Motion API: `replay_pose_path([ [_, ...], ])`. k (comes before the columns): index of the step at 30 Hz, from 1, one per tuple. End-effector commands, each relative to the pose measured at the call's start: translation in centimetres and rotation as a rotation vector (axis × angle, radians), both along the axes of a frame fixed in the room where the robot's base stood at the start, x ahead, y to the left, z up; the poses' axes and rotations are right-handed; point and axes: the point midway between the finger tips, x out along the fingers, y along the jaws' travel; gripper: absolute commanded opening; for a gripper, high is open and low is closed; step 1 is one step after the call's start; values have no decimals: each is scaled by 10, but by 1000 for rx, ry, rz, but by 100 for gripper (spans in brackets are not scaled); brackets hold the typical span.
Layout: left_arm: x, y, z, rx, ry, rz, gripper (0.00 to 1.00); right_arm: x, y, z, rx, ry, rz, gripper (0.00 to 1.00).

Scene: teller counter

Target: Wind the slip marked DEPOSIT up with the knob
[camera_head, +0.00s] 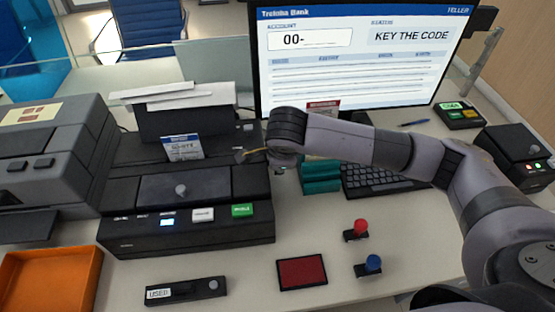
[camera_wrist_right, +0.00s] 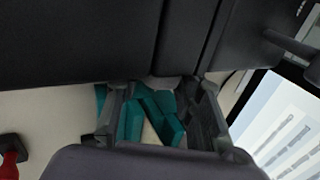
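A slip (camera_head: 182,148) with a blue header stands upright in the dark slip printer (camera_head: 120,228); its lettering is too small to read surely. A round grey knob (camera_head: 181,190) sits on the printer's front cover. My right gripper (camera_head: 262,154) is at the printer's right end, to the right of the slip, partly hidden by its own wrist. In the right wrist view its fingers (camera_wrist_right: 162,118) are apart, with teal bundles showing between and beyond them. I cannot tell whether it touches the printer. My left gripper is out of view.
Teal bundles (camera_head: 321,178) stand under my right forearm, beside the keyboard (camera_head: 375,181). The monitor (camera_head: 355,70) stands behind. A red pad (camera_head: 302,272), a red-topped stamp (camera_head: 357,230) and a blue-topped stamp (camera_head: 370,265) lie in front. An orange tray (camera_head: 50,283) is at left.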

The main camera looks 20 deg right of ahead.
Motion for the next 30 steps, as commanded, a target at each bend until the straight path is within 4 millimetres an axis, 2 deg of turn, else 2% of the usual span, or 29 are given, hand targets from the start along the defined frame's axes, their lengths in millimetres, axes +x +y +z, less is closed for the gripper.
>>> replay_pose_path([
  [8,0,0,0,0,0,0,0,0,0,0,0,-1,0,54],
  [19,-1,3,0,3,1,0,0,-1,0,4,1,0,0,54],
  [23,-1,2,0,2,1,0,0,-8,2,20,1,-2,2,54],
  [30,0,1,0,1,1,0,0,-31,7,66,1,-4,3,54],
])
